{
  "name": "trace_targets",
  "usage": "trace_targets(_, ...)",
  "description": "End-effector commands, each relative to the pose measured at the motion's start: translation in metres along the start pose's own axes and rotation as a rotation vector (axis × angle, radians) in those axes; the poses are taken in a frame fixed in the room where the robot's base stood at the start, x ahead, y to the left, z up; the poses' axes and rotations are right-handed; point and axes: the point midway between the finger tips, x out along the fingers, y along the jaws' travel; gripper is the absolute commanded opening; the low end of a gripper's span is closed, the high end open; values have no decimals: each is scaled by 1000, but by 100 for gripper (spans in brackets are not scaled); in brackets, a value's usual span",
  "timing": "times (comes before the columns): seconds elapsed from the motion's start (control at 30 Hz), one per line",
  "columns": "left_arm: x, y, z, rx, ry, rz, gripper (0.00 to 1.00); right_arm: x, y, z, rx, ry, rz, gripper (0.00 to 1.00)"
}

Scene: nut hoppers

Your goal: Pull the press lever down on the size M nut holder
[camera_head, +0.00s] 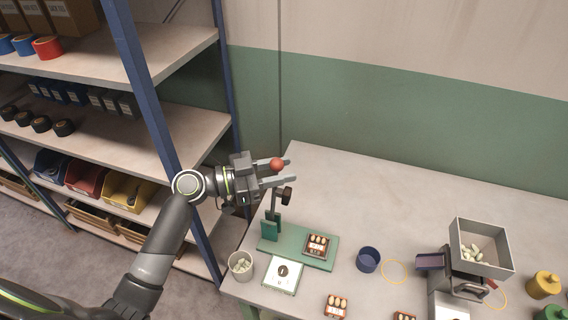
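A small press with a green base plate (327,256) and a green upright (270,228) stands at the table's left end. I cannot read a size label on it. A red ball knob (277,164) shows above the press, apparently the end of its lever; the link between them is partly hidden. A black knob (287,196) sits just below. My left gripper (284,170) is open, with its two fingers apart and the red knob between or just above them. I cannot tell whether they touch it. My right gripper is not in view.
A white plate with a dark round mark (283,275) and a cup of pale pieces (241,265) are by the press. A small tray (317,245) lies on its base. A blue cup (368,260) and grey hopper (502,262) stand right. Shelving (152,110) is left.

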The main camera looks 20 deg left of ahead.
Motion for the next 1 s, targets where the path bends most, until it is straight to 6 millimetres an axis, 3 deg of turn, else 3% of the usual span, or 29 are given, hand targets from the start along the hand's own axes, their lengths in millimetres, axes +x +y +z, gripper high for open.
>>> trace_targets(0.43,10,0,1,0,-1,1,33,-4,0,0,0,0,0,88)
trace_targets(0.7,9,0,0,0,0,1,0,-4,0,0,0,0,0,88)
trace_targets(1.0,10,0,-2,3,3,1,0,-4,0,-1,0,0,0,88)
